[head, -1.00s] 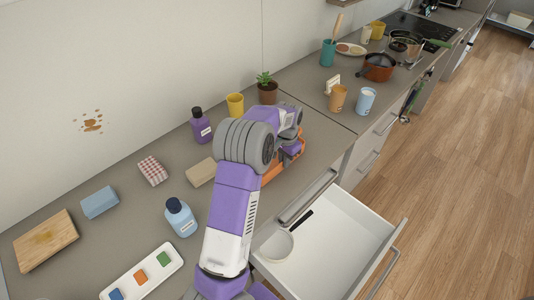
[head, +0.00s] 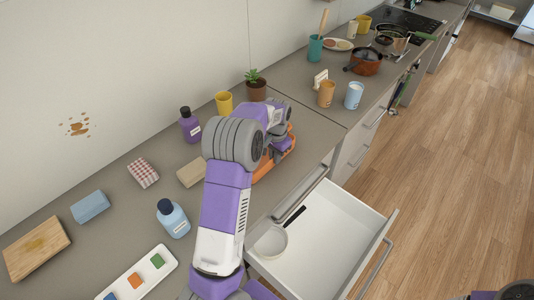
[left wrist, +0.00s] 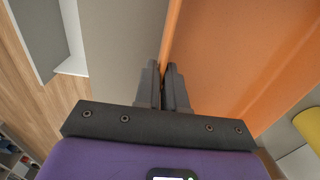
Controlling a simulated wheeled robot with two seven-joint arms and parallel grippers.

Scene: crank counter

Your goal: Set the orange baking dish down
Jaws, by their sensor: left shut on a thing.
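The orange baking dish (head: 272,168) is at the counter's front edge, beyond the open drawer, mostly hidden behind my left arm in the head view. My left gripper (head: 283,146) is shut on its rim. In the left wrist view the fingers (left wrist: 166,88) pinch the thin edge of the orange dish (left wrist: 240,50), which fills the right side. I cannot tell whether the dish touches the counter.
A yellow cup (head: 224,103), potted plant (head: 257,88) and purple bottle (head: 190,125) stand behind my arm. A tan block (head: 192,172) and blue bottle (head: 173,218) stand left.

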